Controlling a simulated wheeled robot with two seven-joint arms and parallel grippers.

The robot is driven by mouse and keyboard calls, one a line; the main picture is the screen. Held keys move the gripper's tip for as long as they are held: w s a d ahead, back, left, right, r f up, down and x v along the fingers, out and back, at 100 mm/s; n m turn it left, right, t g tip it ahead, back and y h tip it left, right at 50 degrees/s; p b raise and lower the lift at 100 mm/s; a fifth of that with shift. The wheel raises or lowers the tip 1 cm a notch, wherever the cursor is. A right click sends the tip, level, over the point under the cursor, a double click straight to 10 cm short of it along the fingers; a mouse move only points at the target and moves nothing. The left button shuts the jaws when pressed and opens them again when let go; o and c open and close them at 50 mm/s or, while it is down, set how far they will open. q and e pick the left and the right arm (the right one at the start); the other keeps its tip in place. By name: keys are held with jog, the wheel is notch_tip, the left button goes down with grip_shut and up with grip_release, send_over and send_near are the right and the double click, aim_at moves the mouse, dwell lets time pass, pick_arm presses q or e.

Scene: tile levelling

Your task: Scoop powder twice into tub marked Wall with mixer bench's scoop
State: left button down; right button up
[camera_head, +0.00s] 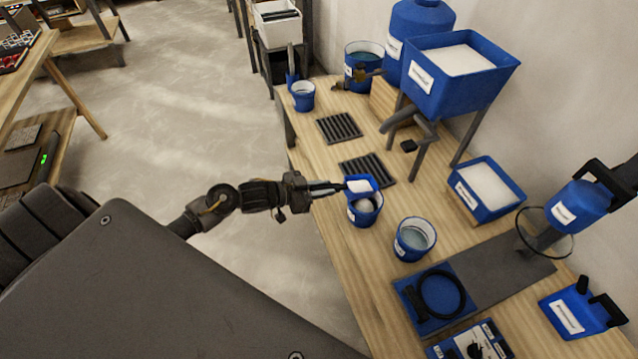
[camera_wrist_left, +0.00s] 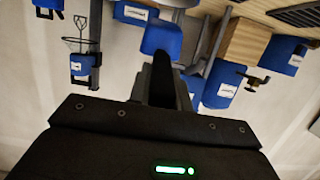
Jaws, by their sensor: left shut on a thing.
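My left gripper (camera_head: 322,188) is shut on the handle of a blue scoop (camera_head: 373,182). White powder (camera_head: 358,186) shows in the scoop. The scoop is over or just above the rim of a blue tub (camera_head: 364,212), overlapping its far side; the exact gap cannot be told. The scoop's blue back also shows in the left wrist view (camera_wrist_left: 161,38), beyond my dark fingers. A second blue tub (camera_head: 412,243) with greyish contents stands to the right. Tub labels are too small to read. A large blue bin (camera_head: 462,82) of white powder stands on legs behind. My right gripper is out of view.
A low blue tray (camera_head: 490,213) of white material is on the wooden bench (camera_head: 330,232). A mixer (camera_head: 578,207) stands at the right. Dark grates (camera_head: 338,127), a bucket (camera_head: 364,49) and a small blue cup (camera_head: 303,103) are farther back.

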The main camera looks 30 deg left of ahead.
pick_arm(q)
jog(key=shift+w+d+r+g+y+p, duration=0.8)
jog(key=shift+w+r+p, duration=0.2)
jog(key=shift+p, duration=1.4)
jog(key=shift+w+d+r+g+y+p, duration=0.75)
jog(key=shift+r+g+p, duration=0.25)
jog(key=shift+p, duration=1.35)
jog(key=shift+w+d+r+g+y+p, duration=0.75)
jog(key=shift+w+r+p, duration=0.35)
jog(key=shift+p, duration=1.3)
jog(key=shift+w+d+r+g+y, duration=0.2)
jog(key=shift+w+d+g+y, duration=0.2)
jog(key=shift+w+d+g, duration=0.3)
notch_tip(320, 180, up, 7)
jog(key=t+h+b, duration=0.5)
jog(key=t+b, duration=0.2)
jog(key=b, duration=0.1)
jog(key=shift+h, duration=0.4)
